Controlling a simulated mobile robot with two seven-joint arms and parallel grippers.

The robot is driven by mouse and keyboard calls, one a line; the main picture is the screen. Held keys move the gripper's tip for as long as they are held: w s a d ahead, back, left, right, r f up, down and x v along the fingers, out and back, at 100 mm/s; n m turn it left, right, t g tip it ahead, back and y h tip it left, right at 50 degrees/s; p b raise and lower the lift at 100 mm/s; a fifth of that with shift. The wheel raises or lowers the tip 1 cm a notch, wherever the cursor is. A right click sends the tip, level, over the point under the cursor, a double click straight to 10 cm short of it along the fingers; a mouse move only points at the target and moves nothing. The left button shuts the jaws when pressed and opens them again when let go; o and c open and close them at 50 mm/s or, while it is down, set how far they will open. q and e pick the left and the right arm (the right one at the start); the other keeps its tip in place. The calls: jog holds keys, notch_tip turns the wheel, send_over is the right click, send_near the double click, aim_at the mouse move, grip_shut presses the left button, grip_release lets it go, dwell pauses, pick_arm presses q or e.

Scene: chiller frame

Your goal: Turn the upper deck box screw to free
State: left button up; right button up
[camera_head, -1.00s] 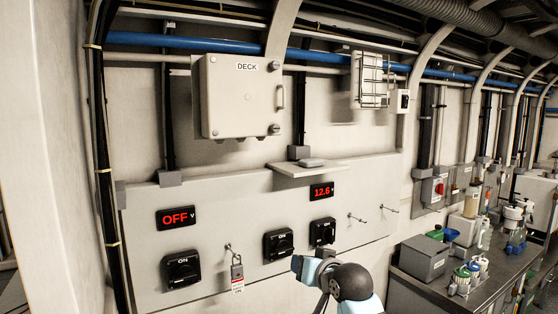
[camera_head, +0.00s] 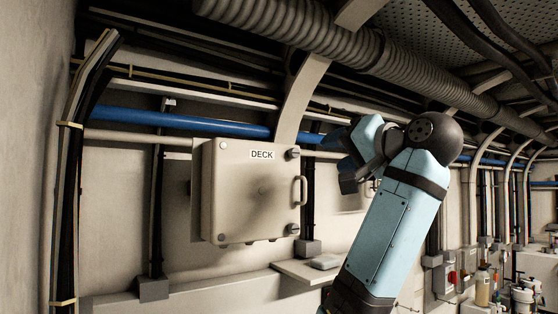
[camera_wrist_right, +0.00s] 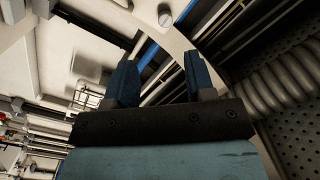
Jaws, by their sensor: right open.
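The beige deck box (camera_head: 250,195) hangs on the wall with its door shut and a DECK label at the top. Its upper screw (camera_head: 293,154) is a dark round head at the upper right corner, above the handle (camera_head: 302,191). The lower screw (camera_head: 293,229) is below the handle. My right gripper (camera_head: 338,162) is just right of the upper screw, apart from it. In the wrist view its two blue fingers (camera_wrist_right: 160,75) are spread and empty, and a slotted round screw head (camera_wrist_right: 165,16) lies beyond their tips. My left gripper is not in view.
A small shelf (camera_head: 300,270) juts from the wall below the box. A wire rack shows in the wrist view (camera_wrist_right: 86,98).

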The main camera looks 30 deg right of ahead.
aim_at(296, 154)
jog(key=w, duration=0.3)
jog(key=w+a+p, duration=0.1)
jog(key=w, duration=0.5)
jog(key=shift+a+r+p, duration=0.3)
jog(key=shift+a+r, duration=0.05)
jog(key=shift+r, duration=0.05)
jog(key=shift+w+a+r, duration=0.1)
jog(key=shift+w, duration=0.2)
jog(key=shift+w+a, duration=0.15)
jog(key=shift+w, duration=0.5)
jog(key=shift+w+f, duration=0.2)
jog(key=shift+w, duration=0.1)
jog(key=shift+s, duration=0.2)
jog(key=shift+c, duration=0.9)
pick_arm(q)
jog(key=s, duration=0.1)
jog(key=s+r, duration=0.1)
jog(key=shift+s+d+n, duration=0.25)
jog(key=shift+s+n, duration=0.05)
pick_arm(e)
jog(key=shift+r, duration=0.1)
grip_shut()
